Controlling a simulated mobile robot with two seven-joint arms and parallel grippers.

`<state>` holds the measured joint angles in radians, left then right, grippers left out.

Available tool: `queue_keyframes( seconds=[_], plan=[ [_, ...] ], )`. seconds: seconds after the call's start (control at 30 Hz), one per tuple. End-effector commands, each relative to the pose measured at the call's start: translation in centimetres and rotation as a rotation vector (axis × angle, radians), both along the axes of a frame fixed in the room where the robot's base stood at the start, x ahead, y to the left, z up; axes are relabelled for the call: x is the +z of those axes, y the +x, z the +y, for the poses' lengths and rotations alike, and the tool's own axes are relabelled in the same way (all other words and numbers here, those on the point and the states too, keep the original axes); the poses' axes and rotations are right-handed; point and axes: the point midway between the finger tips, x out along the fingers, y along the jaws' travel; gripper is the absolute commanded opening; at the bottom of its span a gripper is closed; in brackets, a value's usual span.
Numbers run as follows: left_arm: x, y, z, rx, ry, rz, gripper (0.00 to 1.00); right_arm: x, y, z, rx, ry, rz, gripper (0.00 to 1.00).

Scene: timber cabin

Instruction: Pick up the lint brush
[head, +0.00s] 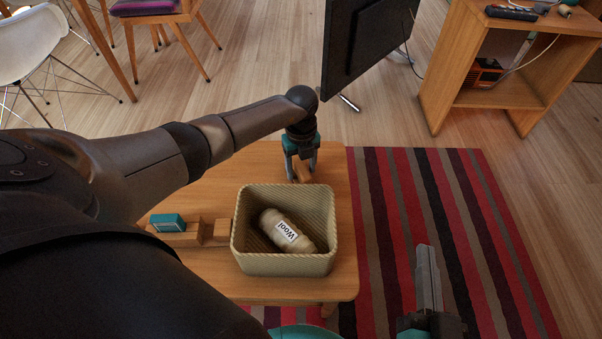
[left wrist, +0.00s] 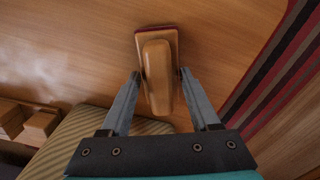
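The lint brush (left wrist: 160,75) is wooden, with a rounded handle and a dark red edge on its base. It lies on the wooden table at the far side, behind the basket in the head view (head: 302,170). My left gripper (head: 302,158) is over it, pointing down. In the left wrist view its two fingers (left wrist: 159,74) stand apart on either side of the brush handle.
A striped rug (head: 450,220) lies right of the table.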

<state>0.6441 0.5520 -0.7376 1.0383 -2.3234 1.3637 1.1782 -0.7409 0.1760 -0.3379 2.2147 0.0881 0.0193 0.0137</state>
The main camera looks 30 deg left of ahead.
Motion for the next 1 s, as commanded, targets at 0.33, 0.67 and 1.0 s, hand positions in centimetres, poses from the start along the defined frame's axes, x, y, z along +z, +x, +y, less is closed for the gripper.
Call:
queue_keyframes(
  seconds=[0.33, 0.67, 1.0],
  plan=[
    [0.0, -0.02, 0.01, 0.0, 0.0, 0.0, 0.13, 0.0, 0.0, 0.01, 0.0, 0.0, 0.001, 0.0],
    [0.03, 0.0, 0.02, 0.0, 0.0, 0.0, 0.0, 0.01, 0.0, 0.01, 0.0, 0.0, 0.001, 0.0],
    [0.83, 0.03, 0.04, 0.0, 0.001, -0.001, 0.0, -0.33, 0.56, -0.48, 0.001, -0.044, 0.058, 0.0]
  ],
)
